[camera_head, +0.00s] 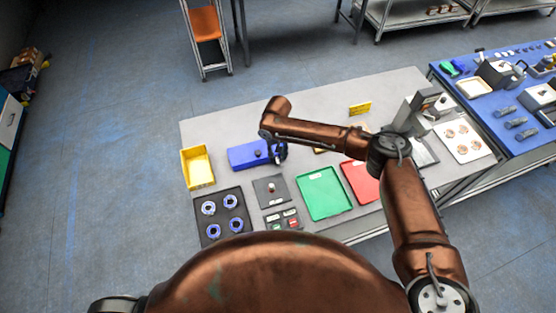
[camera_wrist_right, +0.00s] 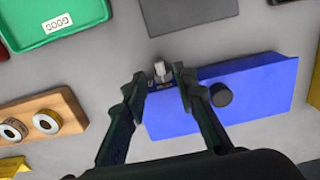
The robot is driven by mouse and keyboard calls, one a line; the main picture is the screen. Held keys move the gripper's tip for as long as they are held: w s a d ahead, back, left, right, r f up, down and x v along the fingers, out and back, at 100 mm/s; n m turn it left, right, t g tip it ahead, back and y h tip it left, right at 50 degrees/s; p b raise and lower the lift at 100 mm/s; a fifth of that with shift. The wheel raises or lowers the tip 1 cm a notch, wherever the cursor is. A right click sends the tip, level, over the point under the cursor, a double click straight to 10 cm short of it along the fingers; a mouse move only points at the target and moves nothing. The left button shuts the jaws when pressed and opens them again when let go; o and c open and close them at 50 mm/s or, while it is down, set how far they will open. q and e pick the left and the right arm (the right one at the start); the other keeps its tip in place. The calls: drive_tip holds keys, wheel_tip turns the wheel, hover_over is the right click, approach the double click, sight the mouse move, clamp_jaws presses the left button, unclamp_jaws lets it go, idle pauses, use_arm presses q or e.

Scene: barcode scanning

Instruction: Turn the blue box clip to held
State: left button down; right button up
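The blue box (camera_head: 246,156) lies on the grey table, left of its middle. In the right wrist view the blue box (camera_wrist_right: 262,88) has a dark round knob (camera_wrist_right: 221,95) on its face and a small silver clip-like piece (camera_wrist_right: 160,70) at its edge. My right gripper (camera_head: 279,152) is at the right end of the box. In the wrist view its two fingers (camera_wrist_right: 160,78) stand apart, one on each side of the silver piece, with gaps visible. I cannot tell how far the fingertips are above the box. My left gripper is out of view.
A green tray (camera_head: 324,194) and a red tray (camera_head: 358,182) lie right of the box. A dark plate (camera_head: 270,190) lies below it. A yellow bin (camera_head: 198,168) stands left, above a dark tray (camera_head: 232,205) with several blue rings. A wooden block (camera_wrist_right: 42,122) is near the gripper.

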sight(278, 161)
wheel_tip(278, 161, down, 3)
drive_tip(key=shift+w+r, duration=0.1)
drive_tip(key=shift+f, duration=0.8)
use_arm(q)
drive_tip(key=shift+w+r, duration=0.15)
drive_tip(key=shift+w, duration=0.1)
use_arm(e)
clamp_jaws()
